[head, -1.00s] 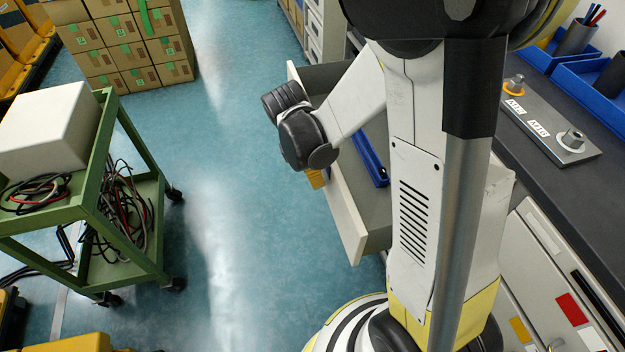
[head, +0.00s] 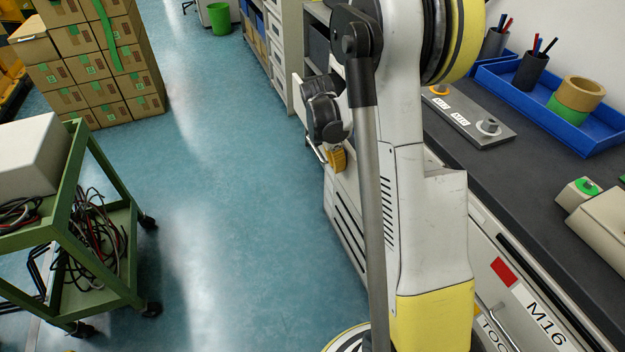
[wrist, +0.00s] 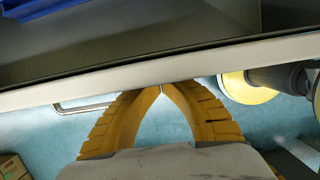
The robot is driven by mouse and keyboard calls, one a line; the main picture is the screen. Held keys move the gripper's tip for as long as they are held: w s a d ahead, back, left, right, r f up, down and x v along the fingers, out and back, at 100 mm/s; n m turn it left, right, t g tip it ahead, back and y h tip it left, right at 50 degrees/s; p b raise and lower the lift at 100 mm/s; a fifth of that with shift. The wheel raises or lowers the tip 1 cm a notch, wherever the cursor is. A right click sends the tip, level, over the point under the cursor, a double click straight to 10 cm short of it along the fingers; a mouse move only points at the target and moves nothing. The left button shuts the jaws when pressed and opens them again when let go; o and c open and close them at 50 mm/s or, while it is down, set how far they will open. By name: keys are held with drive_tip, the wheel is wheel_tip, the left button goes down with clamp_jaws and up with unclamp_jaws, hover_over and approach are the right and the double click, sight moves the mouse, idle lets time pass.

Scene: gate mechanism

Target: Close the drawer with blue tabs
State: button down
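The pale front panel of the drawer (wrist: 150,70) runs across the wrist view, with a metal handle (wrist: 82,106) below its edge. In the head view part of the drawer front (head: 299,100) shows beside my arm, which hides much of it. Blue tabs cannot be made out. My gripper (wrist: 162,88) has its yellow fingertips together, with nothing between them. The tips are at the lower edge of the panel; I cannot tell if they touch it. The gripper also shows in the head view (head: 337,159), at the drawer front.
The dark worktop (head: 540,185) on the right carries a blue tray (head: 590,135) and a metal plate (head: 465,112). A drawer with a red label (head: 503,271) is below it. A green cart (head: 75,235) and cardboard boxes (head: 95,70) are on the left. The floor between is clear.

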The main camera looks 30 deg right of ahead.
drive_tip(key=d, duration=0.3)
drive_tip(key=s+d, duration=0.1)
drive_tip(key=d, duration=0.6)
drive_tip(key=shift+s, duration=0.4)
